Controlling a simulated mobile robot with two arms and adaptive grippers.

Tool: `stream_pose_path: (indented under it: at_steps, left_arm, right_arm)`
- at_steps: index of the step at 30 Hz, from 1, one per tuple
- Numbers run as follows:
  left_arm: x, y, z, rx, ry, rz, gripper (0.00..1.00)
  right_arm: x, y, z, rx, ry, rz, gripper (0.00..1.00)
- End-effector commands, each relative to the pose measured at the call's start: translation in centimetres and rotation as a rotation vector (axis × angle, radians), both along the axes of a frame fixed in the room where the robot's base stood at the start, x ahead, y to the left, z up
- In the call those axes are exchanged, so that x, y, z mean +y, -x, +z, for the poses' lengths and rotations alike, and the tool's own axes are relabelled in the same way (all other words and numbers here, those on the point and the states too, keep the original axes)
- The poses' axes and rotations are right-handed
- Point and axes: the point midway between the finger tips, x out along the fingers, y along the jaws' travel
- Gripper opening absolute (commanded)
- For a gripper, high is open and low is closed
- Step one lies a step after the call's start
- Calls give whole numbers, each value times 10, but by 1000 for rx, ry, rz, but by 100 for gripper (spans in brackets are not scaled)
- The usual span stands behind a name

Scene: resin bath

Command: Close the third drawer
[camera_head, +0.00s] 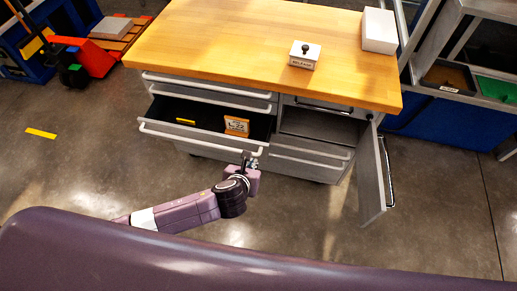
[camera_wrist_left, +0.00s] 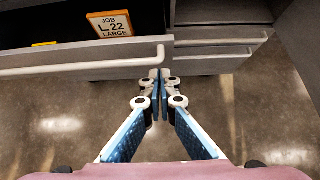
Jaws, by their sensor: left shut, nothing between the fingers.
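The third drawer (camera_head: 190,133) in the left column of the workbench stands pulled out, below two shut drawers. A white bar handle runs along its front; the drawer front (camera_wrist_left: 70,62) also shows in the left wrist view. Inside lie a job card (camera_head: 236,125) reading "JOB L_22 LARGE" in the wrist view, and a small yellow item (camera_head: 186,121). My left gripper (camera_head: 251,160) is shut and empty at the right end of the drawer front. In the wrist view its fingertips (camera_wrist_left: 160,76) appear just below the handle's right end; contact cannot be told. My right gripper is out of view.
A cabinet door (camera_head: 370,176) hangs open at the right of the bench. A labelled white box (camera_head: 304,56) and a white block (camera_head: 379,30) stand on the wooden top (camera_head: 220,45). An orange pallet truck (camera_head: 95,58) is at the far left.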

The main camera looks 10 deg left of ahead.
Motion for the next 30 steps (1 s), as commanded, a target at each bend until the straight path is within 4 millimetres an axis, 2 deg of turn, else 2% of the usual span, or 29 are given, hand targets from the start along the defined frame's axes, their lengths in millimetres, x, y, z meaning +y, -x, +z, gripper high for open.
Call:
stream_pose_path:
  at_steps: [6, 12, 16, 21, 30]
  left_arm:
    - [-3, -28, -28, 2, 2, 2, 0]
    - [-4, -52, -47, 0, 2, 3, 0]
    - [-6, -72, -44, 0, 4, 2, 0]
    - [-7, -84, -44, 1, 3, 1, 0]
    - [-7, -87, -45, 1, 4, 2, 0]
  right_arm:
    - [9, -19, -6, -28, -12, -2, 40]
    - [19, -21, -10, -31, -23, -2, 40]
    - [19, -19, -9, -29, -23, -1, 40]
    - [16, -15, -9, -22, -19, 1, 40]
    - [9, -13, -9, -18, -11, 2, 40]
